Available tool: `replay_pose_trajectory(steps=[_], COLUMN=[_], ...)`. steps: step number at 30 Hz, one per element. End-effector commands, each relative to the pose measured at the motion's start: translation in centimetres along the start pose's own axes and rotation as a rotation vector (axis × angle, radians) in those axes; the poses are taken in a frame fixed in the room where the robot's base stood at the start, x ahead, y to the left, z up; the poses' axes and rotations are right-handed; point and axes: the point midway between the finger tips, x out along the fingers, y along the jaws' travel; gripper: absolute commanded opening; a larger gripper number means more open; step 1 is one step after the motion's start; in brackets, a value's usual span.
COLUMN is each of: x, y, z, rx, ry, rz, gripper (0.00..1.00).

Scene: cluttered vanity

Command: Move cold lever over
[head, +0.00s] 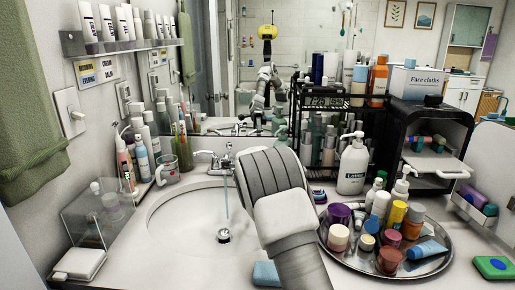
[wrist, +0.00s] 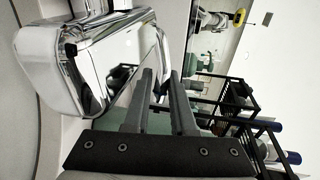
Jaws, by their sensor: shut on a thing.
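The chrome faucet (head: 222,160) stands at the back of the white sink (head: 175,215), with a thin stream of water (head: 226,200) falling from its spout. In the wrist view the faucet's spout body (wrist: 75,65) looms large at the left. My gripper (wrist: 160,78) is beside it, its two dark fingers shut on a slim chrome lever (wrist: 163,45), taken to be the cold lever. The fingers partly hide the lever. In the head view my grey arm covers the gripper and the cold lever's side of the faucet.
A mirror stands behind the faucet. A black wire rack (head: 318,130) and a white lotion bottle (head: 353,165) stand to the right. A round tray (head: 345,262) crowded with bottles is at the front right. A glass mug (head: 167,170) is left of the faucet.

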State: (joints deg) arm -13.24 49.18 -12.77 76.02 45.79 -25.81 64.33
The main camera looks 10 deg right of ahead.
Motion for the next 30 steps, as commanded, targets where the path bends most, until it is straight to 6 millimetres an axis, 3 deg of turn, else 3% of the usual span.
replay_pose_trajectory(steps=[5,27,28,30], x=[-0.5,-1.02,-1.02,-1.01], y=[-0.73,-0.1,-0.1,-0.07], z=[0.44,0.49,0.49,0.48], rx=[0.01,0.03,0.03,0.03], ry=[0.053,0.162,0.162,0.162], rz=[-0.006,-0.013,-0.013,-0.012], gripper=[0.0,0.0,0.27,0.4])
